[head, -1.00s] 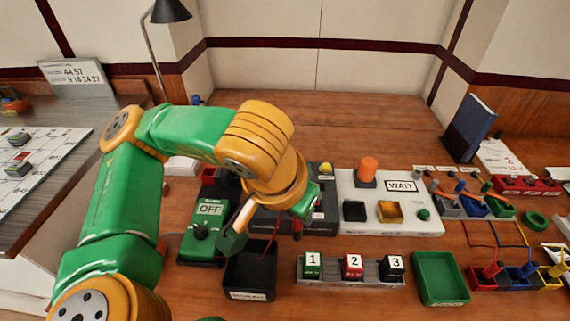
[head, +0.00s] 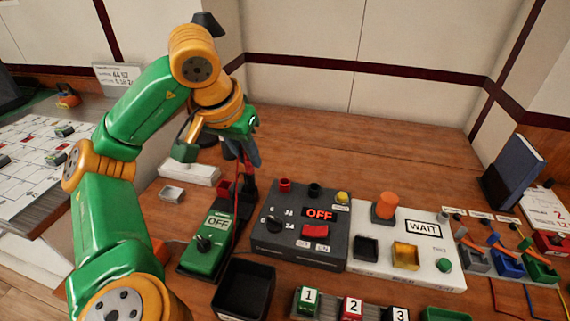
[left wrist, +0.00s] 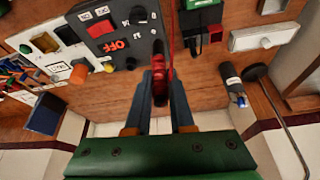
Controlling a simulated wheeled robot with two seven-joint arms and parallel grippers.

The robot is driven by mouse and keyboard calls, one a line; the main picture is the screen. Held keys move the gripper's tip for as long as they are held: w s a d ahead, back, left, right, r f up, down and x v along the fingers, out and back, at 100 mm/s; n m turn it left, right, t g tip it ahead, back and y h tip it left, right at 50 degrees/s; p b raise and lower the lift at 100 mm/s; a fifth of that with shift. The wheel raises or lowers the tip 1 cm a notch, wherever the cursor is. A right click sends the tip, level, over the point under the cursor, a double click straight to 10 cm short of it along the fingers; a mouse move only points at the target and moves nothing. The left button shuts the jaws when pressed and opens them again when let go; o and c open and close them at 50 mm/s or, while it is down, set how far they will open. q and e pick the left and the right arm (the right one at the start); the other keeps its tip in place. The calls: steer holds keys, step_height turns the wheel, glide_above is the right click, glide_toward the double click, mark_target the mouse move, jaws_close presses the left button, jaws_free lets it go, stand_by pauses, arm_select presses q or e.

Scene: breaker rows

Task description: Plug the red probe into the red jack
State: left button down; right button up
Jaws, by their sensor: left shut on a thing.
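My left gripper (head: 251,156) is raised above the back of the bench. It is shut on the red probe, which shows upright in the left wrist view (left wrist: 161,70) between the blue-grey fingers (left wrist: 160,92). The probe's red lead hangs down beside the green meter (head: 207,245). The red jack (head: 285,185) sits at the back left of the dark grey panel (head: 262,247), with a black jack (head: 314,190) to its right. The probe is apart from the red jack, up and to its left in the head view. My right gripper is not in view.
A white WAIT panel (head: 437,273) with an orange knob (head: 385,206) stands right of the dark panel. A black bin (head: 245,287) is in front. A white block (head: 190,172) lies behind the meter. The bench behind the panels is clear.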

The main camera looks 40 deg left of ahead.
arm_select(q)
steer(key=w+a+f, duration=0.1)
steer(key=w+f, duration=0.3)
steer(key=w+a+f+b, duration=0.1)
steer(key=w+f, duration=0.3)
steer(key=w, duration=0.1)
steer(key=w+a+f, duration=0.1)
steer(key=w+f, duration=0.3)
steer(key=f, duration=0.1)
steer(key=shift+w+a+b, duration=0.2)
steer(key=shift+a+b, duration=0.05)
steer(key=shift+b, duration=0.1)
steer(key=shift+f, duration=0.1)
